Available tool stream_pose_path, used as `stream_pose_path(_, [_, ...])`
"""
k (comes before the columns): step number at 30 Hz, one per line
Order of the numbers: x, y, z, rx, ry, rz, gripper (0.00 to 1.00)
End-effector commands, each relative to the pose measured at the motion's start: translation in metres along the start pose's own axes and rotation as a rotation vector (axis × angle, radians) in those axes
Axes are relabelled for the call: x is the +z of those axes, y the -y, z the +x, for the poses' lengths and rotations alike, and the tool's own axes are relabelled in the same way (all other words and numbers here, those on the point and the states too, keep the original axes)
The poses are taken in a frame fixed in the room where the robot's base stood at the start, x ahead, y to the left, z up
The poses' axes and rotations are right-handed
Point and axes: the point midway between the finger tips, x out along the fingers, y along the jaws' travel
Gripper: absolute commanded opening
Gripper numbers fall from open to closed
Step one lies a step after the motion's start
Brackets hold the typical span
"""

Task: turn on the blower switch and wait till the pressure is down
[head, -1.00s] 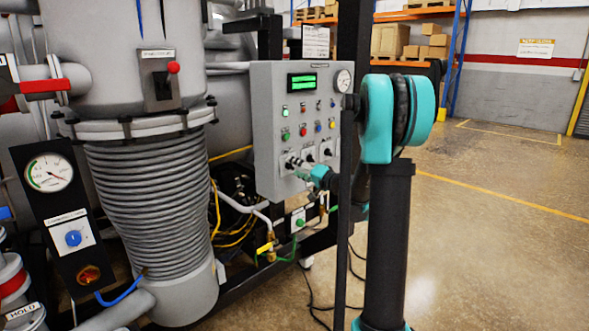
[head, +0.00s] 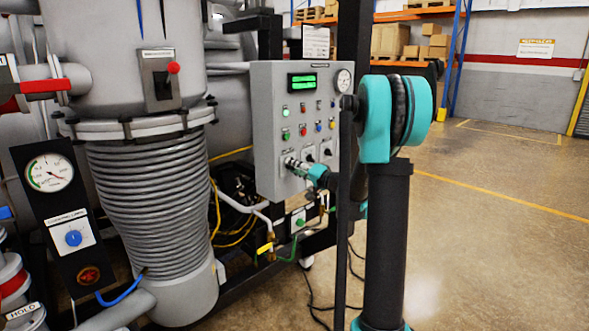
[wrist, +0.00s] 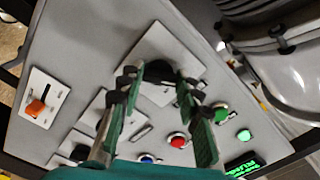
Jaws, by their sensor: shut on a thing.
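The grey control panel (head: 265,110) stands right of the ribbed column in the head view. It has a row of rotary switches below its lamps and buttons; their labels are too small to read, so I cannot tell which is named blower. My gripper (head: 291,163) is at the leftmost switch of that row and hides most of it. In the wrist view my gripper (wrist: 160,82) has its two green fingers on either side of a black switch knob (wrist: 158,66) on a white plate, shut on it. A green display (head: 302,82) is lit at the panel's top.
A round gauge (head: 343,80) sits at the panel's top right. Another gauge (head: 49,172) is on a black plate at left, above a blue knob (head: 73,238). Hoses and cables lie below the panel. The floor at right is clear.

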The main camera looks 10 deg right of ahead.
Motion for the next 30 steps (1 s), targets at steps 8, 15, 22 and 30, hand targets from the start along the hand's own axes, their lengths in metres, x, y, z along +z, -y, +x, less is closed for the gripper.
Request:
stream_pose_path(8, [-0.0001,-0.0003,0.0001,0.0,0.0,0.094,0.05])
stream_pose_path(15, [-0.0002,-0.0004,0.0002,0.0,-0.001,0.282,0.05])
stream_pose_path(22, [-0.0003,-0.0004,0.0002,0.001,-0.001,0.501,0.05])
stream_pose_path(30, [-0.0004,-0.0005,0.0002,0.001,-0.001,0.745,0.05])
